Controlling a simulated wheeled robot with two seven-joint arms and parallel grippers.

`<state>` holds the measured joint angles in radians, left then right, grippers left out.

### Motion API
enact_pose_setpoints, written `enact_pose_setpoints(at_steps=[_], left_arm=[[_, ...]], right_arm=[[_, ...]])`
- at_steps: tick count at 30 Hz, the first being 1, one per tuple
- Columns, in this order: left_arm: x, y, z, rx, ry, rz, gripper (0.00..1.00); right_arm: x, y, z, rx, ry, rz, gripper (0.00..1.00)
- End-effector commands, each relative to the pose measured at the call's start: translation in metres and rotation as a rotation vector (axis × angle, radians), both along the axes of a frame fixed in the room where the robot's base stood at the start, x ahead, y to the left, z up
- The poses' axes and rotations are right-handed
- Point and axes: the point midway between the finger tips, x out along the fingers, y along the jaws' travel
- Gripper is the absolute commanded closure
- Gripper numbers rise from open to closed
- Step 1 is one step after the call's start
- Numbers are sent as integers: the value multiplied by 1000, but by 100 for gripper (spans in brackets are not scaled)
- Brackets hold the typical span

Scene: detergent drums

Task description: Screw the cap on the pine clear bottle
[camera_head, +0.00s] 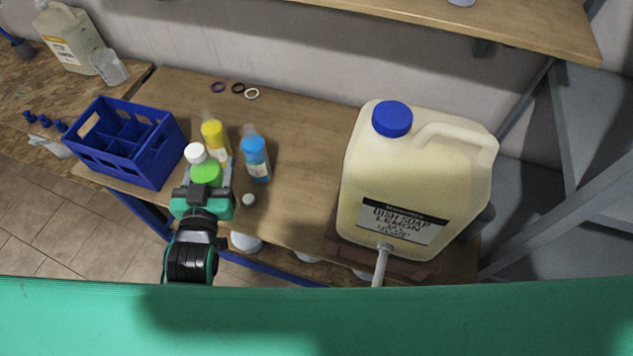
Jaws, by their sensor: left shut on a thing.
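A green bottle (206,171), which I take to be the pine clear one, stands near the front edge of the bench beside the blue crate. The label is not readable. A small pale round piece (248,200) lies on the bench to the right of the gripper. My right gripper is not in view.
A yellow bottle (215,139) and a blue bottle (256,160) stand close behind and right of the gripper. A blue divided crate (132,143) is to the left. A large lemon soap jug (415,180) stands at right.

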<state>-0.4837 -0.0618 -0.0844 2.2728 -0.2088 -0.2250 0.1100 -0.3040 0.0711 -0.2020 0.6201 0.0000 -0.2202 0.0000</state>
Motion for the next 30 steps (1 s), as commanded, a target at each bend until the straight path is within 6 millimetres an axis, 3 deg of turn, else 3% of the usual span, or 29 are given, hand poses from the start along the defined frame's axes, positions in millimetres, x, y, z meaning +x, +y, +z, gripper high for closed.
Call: enact_pose_setpoints(at_steps=[1,4,10,18,30], left_arm=[[0,0,1,0,-3,0,100],[2,-1,1,0,-5,-4,100],[26,-22,5,2,-11,-62,100],[77,-79,22,6,-13,-233,100],[125,-165,48,6,-9,-503,100]], right_arm=[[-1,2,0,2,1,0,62],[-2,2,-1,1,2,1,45],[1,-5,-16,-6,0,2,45],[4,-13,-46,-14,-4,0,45],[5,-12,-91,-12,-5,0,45]])
